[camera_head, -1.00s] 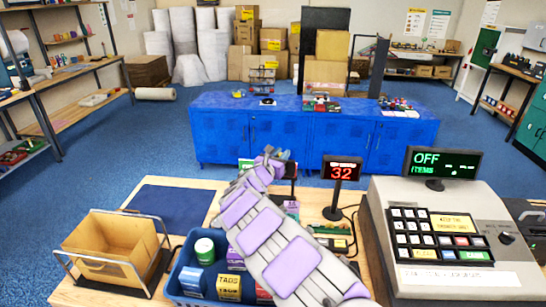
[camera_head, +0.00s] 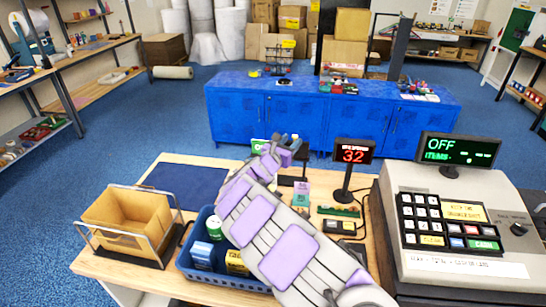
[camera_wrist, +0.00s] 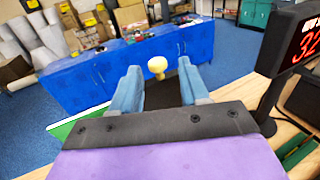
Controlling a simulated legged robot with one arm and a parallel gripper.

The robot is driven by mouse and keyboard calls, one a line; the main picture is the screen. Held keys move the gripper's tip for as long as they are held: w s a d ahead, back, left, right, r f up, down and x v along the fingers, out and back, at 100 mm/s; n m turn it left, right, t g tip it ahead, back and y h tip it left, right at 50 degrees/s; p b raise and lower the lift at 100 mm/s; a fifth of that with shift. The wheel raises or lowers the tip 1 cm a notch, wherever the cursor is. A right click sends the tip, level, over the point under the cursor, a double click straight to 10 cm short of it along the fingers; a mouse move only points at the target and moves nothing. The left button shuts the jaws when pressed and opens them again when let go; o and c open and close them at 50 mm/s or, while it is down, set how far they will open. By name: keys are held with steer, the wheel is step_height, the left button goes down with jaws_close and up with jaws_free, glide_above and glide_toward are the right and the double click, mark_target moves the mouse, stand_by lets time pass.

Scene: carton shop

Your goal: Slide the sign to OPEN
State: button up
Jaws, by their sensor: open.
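The sign (camera_head: 259,146) stands at the far edge of the counter and is mostly hidden behind my arm. A green and white part of it shows left of my gripper in the head view. The wrist view shows its green and white panel (camera_wrist: 75,125) at the lower left and a cream knob (camera_wrist: 157,65) ahead. My gripper (camera_wrist: 160,68) is open, with one blue finger on each side of the knob. I cannot tell whether either finger touches it. My gripper (camera_head: 288,143) shows at the sign in the head view. The sign's wording is not readable.
A display reading 32 (camera_head: 354,152) stands close to the right of my gripper. A cash register (camera_head: 460,225) fills the counter's right side. A blue basket (camera_head: 225,277) of goods is beneath my arm, beside a brown bin (camera_head: 125,222). A blue cabinet (camera_head: 235,115) stands beyond the counter.

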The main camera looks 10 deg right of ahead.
steer(key=p+v, duration=0.2)
steer(key=v, duration=1.1)
steer(key=shift+a, duration=0.2)
steer(key=shift+w, duration=0.1)
steer(key=s+d+r+m+g+h, duration=0.2)
steer(key=s+d+r+m+g, duration=0.3)
steer(key=s+d+m, duration=0.3)
steer(key=s+d+r+m+g+h, duration=0.2)
steer(key=s+d+r+m+g, duration=0.3)
steer(key=d, duration=0.5)
steer(key=s+d+m+g+y, duration=0.25)
steer(key=s+d+m, duration=0.2)
steer(key=s, duration=0.55)
steer(key=s+f+m+g+y, duration=0.2)
steer(key=s+m, duration=0.3)
steer(key=s, duration=0.3)
steer(key=s+a+f+m+y, duration=0.2)
steer(key=s+a+y, duration=0.3)
steer(key=s+a, duration=0.4)
steer(key=s+a+f+m+g+y, duration=0.1)
steer(key=s+a+f+m+y, duration=0.2)
steer(key=s+a+y, duration=0.3)
steer(key=s+a+f, duration=0.1)
steer(key=s+a, duration=0.1)
steer(key=s, duration=0.2)
steer(key=shift+s+a+f, duration=0.25)
steer(key=shift+a+f, duration=0.15)
